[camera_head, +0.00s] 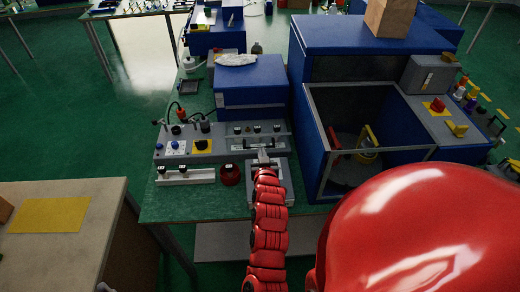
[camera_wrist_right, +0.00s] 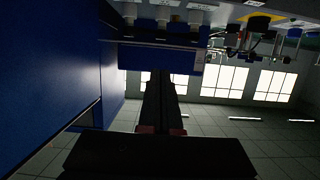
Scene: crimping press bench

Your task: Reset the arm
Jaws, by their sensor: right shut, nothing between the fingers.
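My right arm, red and segmented, reaches up from the bottom middle of the head view. Its gripper (camera_head: 264,158) is over the front of the bench, at a grey plate (camera_head: 283,180) beside the press. In the right wrist view the two dark fingers (camera_wrist_right: 160,85) lie together, shut, with nothing seen between them. The blue crimping press (camera_head: 312,135) stands right of the gripper, with an open-fronted, framed bay holding a red and a yellow part. I cannot tell whether the gripper touches the plate. My left gripper is not in view.
Grey control panels (camera_head: 215,147) with knobs and a red button (camera_head: 229,174) sit left of the gripper. A blue box (camera_head: 250,98) stands behind them. In the right wrist view a blue wall (camera_wrist_right: 50,70) is close on the left. A beige table (camera_head: 100,195) stands at left.

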